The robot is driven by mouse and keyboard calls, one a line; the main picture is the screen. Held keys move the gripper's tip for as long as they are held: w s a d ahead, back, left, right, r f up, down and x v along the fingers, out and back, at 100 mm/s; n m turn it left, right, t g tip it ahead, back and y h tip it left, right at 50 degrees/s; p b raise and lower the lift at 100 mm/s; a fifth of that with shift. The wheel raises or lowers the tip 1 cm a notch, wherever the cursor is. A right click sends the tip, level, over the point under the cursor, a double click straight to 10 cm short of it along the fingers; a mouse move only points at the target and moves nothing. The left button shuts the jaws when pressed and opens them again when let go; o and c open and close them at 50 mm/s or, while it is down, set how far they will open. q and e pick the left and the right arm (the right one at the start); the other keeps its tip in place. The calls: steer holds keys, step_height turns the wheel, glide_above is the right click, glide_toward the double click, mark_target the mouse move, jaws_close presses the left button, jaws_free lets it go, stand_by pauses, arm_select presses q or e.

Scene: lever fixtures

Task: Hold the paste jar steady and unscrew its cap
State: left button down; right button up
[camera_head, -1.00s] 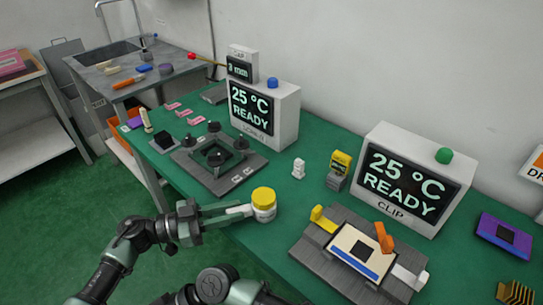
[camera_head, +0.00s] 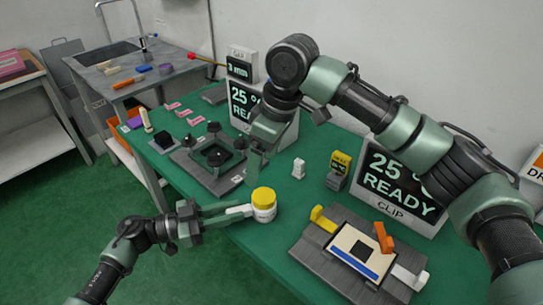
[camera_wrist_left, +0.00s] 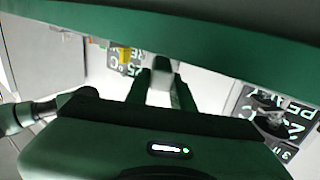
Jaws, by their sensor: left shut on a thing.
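The paste jar (camera_head: 264,213) is white with a yellow cap (camera_head: 263,194), upright over the green table near its front edge. I cannot tell whether its base touches the table. My left gripper (camera_head: 249,210) is shut on the jar's body from the left, below the cap. My right gripper (camera_head: 256,168) points down just above and behind the cap, seemingly apart from it; its finger opening is not clear. In the left wrist view, my left fingers (camera_wrist_left: 162,88) reach forward, and the jar is hard to make out there.
A grey fixture (camera_head: 183,165) with black knobs stands behind the jar. A clip fixture (camera_head: 308,248) with yellow, orange and white levers lies to the right. A small white figure-like piece (camera_head: 298,168) and a yellow-topped device (camera_head: 339,168) stand behind. Green table is bare around the jar.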

mark_target(264, 196)
steer(key=shift+m+h, duration=0.3)
steer(key=shift+h, duration=0.1)
steer(key=f, duration=1.1)
steer(key=shift+w+d, duration=0.1)
steer(key=shift+w, duration=0.2)
